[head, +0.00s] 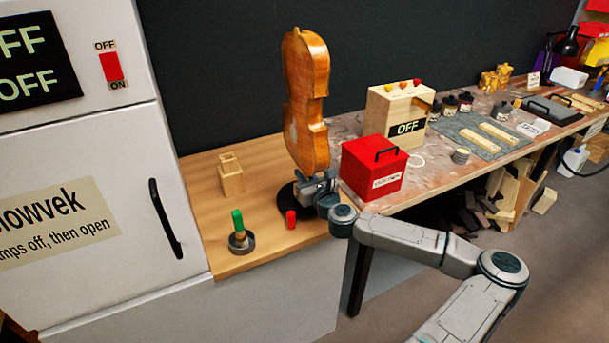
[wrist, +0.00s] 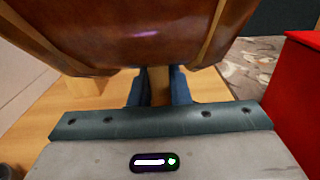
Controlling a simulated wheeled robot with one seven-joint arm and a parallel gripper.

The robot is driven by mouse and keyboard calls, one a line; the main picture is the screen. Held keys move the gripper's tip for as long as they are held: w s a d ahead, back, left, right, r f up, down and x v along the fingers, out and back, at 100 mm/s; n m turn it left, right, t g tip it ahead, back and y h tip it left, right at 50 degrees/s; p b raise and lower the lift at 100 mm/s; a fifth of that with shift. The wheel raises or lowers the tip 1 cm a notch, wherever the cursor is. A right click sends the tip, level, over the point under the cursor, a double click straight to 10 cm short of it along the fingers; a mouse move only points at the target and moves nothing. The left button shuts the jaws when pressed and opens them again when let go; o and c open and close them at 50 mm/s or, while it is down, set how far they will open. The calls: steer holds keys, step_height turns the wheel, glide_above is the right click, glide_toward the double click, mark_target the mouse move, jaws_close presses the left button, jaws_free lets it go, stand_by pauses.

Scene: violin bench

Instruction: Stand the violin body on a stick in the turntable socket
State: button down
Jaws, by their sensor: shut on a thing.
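The violin body (head: 305,100) is orange-brown and stands upright above the bench in the head view. Its lower end fills the top of the wrist view (wrist: 140,35). My gripper (head: 318,188) is shut on the wooden stick (wrist: 158,86) just under the body; the stick shows between the fingers in the wrist view. The black turntable (head: 288,201) lies on the bench directly below and partly behind my gripper. Its socket and the stick's lower end are hidden, so I cannot tell whether the stick is in the socket.
A red box (head: 373,168) with a black handle stands close to the right of my gripper. A red-topped piece (head: 291,219), a green-handled tool in a round dish (head: 238,236) and a wooden block holder (head: 231,174) stand to the left. The wooden bench front (head: 225,262) is clear.

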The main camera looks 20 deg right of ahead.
stand_by(0.4)
steer(key=c, duration=1.3)
jaws_free()
steer(key=s, duration=0.7)
steer(key=s+b, duration=0.1)
steer(key=s, duration=0.5)
steer(key=shift+s+d, duration=0.2)
steer(key=shift+s, duration=0.2)
